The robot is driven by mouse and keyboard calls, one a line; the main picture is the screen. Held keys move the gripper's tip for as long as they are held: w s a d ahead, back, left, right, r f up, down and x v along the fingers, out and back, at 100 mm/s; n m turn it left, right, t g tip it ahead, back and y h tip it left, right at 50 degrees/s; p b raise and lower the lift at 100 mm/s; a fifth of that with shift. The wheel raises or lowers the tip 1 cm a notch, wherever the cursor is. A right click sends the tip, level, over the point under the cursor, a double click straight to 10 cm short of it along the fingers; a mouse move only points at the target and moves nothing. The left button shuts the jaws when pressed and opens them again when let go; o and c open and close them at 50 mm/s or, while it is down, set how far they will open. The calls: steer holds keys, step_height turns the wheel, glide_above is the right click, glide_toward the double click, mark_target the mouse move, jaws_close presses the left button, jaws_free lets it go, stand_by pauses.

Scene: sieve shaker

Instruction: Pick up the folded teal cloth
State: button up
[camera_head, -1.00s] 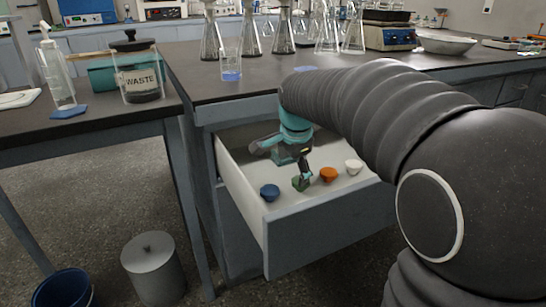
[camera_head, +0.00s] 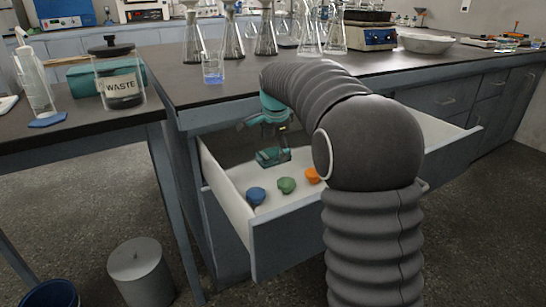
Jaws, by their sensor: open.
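The folded teal cloth (camera_head: 272,157) lies on the white floor of the open drawer, toward its back left. My gripper (camera_head: 268,141) is open, pointing down just above the cloth. Whether its fingers touch the cloth cannot be told at this size. My arm comes over the drawer from the right and hides part of its inside.
In the drawer (camera_head: 229,190), a blue stopper (camera_head: 256,196), a green stopper (camera_head: 287,185) and an orange stopper (camera_head: 312,175) lie in front of the cloth. A beaker (camera_head: 213,70) and flasks stand on the bench (camera_head: 190,92) above. A waste jar (camera_head: 121,84) stands on the left table.

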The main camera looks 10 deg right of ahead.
steer(key=shift+x, duration=1.45)
steer(key=c, duration=1.3)
steer(key=shift+o, duration=0.2)
